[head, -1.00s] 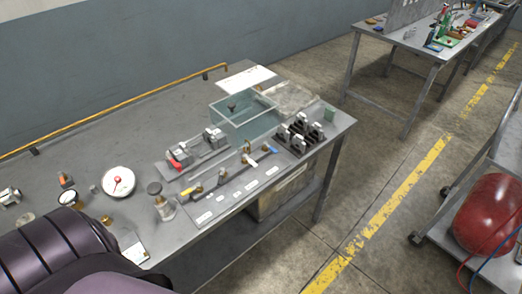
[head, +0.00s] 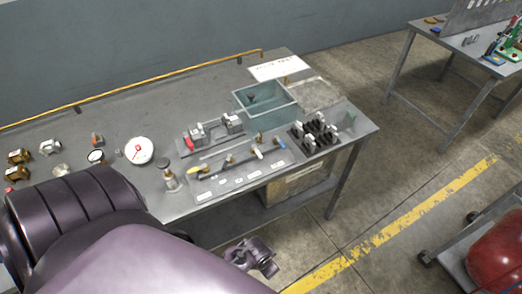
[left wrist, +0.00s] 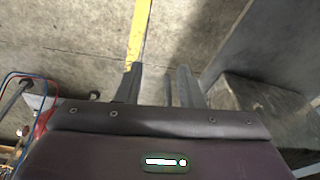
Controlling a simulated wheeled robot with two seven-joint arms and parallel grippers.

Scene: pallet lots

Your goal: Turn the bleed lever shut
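A grey plate (head: 238,179) with small white labels lies near the bench's front edge. The labels are too small to read, so I cannot tell which lever is the bleed lever. My left gripper (left wrist: 153,85) is open and empty over the floor, with a gap between its fingers. It is apart from the levers. My right gripper is not in view.
A box (head: 298,184) stands underneath. A cart with a red tank (head: 497,262) is at right. Floor between is free.

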